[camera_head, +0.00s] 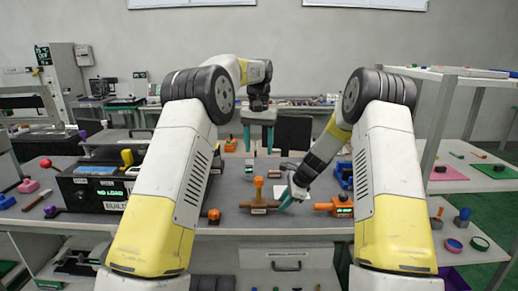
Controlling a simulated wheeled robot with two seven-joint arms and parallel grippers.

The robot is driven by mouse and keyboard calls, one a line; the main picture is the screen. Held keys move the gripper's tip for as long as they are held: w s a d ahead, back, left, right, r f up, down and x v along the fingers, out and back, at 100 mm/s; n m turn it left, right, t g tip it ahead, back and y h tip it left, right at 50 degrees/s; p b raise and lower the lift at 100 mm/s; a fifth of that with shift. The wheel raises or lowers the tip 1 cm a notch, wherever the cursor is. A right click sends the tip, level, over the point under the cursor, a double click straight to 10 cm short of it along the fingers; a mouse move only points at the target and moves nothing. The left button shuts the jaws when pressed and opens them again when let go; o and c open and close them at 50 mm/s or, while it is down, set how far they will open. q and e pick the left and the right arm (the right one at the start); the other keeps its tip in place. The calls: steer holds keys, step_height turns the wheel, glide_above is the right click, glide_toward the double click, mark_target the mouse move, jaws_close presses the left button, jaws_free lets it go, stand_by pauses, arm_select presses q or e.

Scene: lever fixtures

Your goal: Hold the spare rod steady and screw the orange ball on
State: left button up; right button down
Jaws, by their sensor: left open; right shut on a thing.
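An orange, round-topped upright piece (258,184) stands at a brown horizontal bar (258,207) in the middle of the bench. A separate orange ball (214,215) shows at the bench's front, left of the bar, partly beside my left arm. I cannot tell for sure which orange piece is the task's ball, or which part is the spare rod. My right gripper (287,198) is shut at the bar's right end; its fingers hide what they grip. My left gripper (258,135) is raised behind the bar, open and empty, its teal fingers apart and pointing down.
An orange fixture (335,207) stands right of the bar. A blue part (345,172) is behind it. A shelf (470,85) rises at the right.

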steer(key=c, duration=1.1)
jaws_free()
